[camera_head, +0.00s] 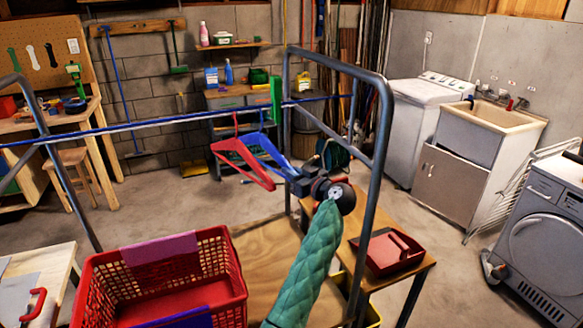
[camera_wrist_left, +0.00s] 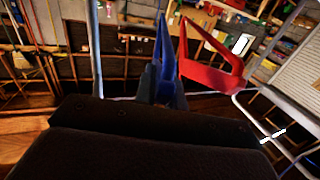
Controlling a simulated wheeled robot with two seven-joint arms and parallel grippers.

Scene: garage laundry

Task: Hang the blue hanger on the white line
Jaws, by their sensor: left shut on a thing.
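My left gripper (camera_head: 299,184) is shut on the lower end of the blue hanger (camera_head: 268,152), beside the right end of the metal rack. The hanger slants up and left from the jaws, its top close to the lines. The red hanger (camera_head: 236,150) is just left of it, its top at the lines. The white line (camera_head: 150,129) runs very near a blue line across the rack; I cannot tell whether the blue hanger's hook is over it. In the left wrist view, the blue hanger (camera_wrist_left: 166,45) rises from the jaws (camera_wrist_left: 163,92), with the red hanger (camera_wrist_left: 207,72) right of it.
The rack's right frame (camera_head: 380,150) stands close to my arm. A red basket (camera_head: 165,262) and a red tray (camera_head: 388,252) sit on the wooden surfaces below. A washer (camera_head: 425,115), sink (camera_head: 490,125) and front-loader (camera_head: 540,240) are at the right. Floor shows between.

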